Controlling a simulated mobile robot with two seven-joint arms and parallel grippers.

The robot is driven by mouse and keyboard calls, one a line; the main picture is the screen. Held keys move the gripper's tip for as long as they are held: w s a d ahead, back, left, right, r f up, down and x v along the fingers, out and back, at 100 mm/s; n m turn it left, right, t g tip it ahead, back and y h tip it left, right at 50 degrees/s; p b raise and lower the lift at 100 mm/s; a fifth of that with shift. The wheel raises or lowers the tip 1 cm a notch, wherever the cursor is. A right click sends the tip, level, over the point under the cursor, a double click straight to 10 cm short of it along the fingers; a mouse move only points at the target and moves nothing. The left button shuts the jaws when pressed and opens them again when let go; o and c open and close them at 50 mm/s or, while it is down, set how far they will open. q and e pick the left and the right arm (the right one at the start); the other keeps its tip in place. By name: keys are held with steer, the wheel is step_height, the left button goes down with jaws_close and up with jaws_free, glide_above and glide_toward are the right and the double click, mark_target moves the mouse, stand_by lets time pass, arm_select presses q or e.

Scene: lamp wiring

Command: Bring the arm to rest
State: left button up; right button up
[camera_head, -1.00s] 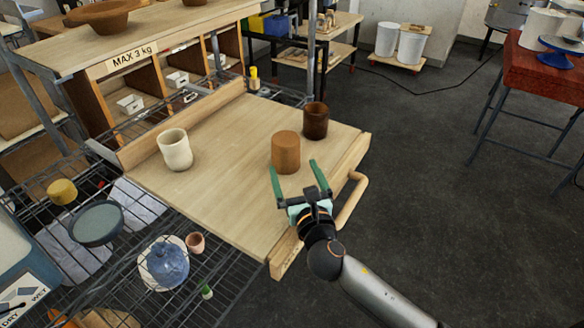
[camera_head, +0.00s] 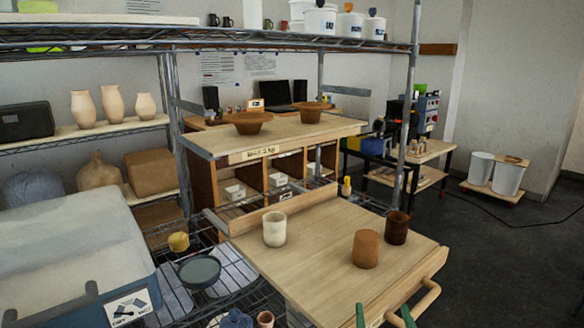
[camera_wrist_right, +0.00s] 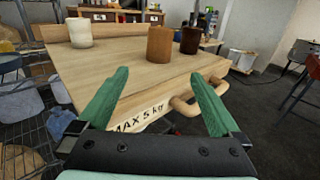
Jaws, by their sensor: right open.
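My right gripper (camera_wrist_right: 158,105) is open and empty, with its two green fingers spread apart. In the head view only the tips of its fingers (camera_head: 383,318) show at the bottom edge, by the front of the wooden board. In the wrist view the board (camera_wrist_right: 125,75) lies ahead, with its handle (camera_wrist_right: 200,98) and a "MAX 5 kg" label on its front edge. On the board stand a cream cup (camera_head: 274,229), an orange-brown cylinder (camera_head: 366,248) and a dark brown cup (camera_head: 397,227), all upright and apart from the gripper. My left gripper is not in view.
A wire rack (camera_head: 225,265) left of the board holds a grey-green bowl (camera_head: 199,270) and a yellow piece (camera_head: 179,241). A large white-lidded box (camera_head: 70,255) stands at the left. Shelves rise behind.

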steer(key=s+d+f+m+g+h, duration=0.1)
steer(key=s+d+f+m+g, duration=0.25)
steer(key=s+f+m, duration=0.45)
steer(key=s+d+f+m+g, duration=0.2)
steer(key=s+f+m+g, duration=0.15)
steer(key=m, duration=0.75)
steer(key=s+a+f+m+g+y, duration=0.15)
steer(key=s+m+g, duration=0.25)
steer(key=s+m, duration=0.4)
steer(key=s+a+f+m+g+y, duration=0.1)
steer(key=s+f+m+g+y, duration=0.15)
steer(key=s+m, duration=0.55)
arm_select(q)
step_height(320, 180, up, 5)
steer(key=p, duration=0.4)
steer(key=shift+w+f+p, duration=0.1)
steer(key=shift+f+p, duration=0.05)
steer(key=shift+p, duration=0.2)
arm_select(e)
steer(key=w+a+f+n+t+y, duration=0.1)
steer(key=w+a+f+n+t, duration=0.1)
steer(key=a+f+t, duration=0.2)
step_height(320, 180, down, 3)
steer(key=shift+w+r+t, duration=0.2)
steer(key=shift+w+t, duration=0.15)
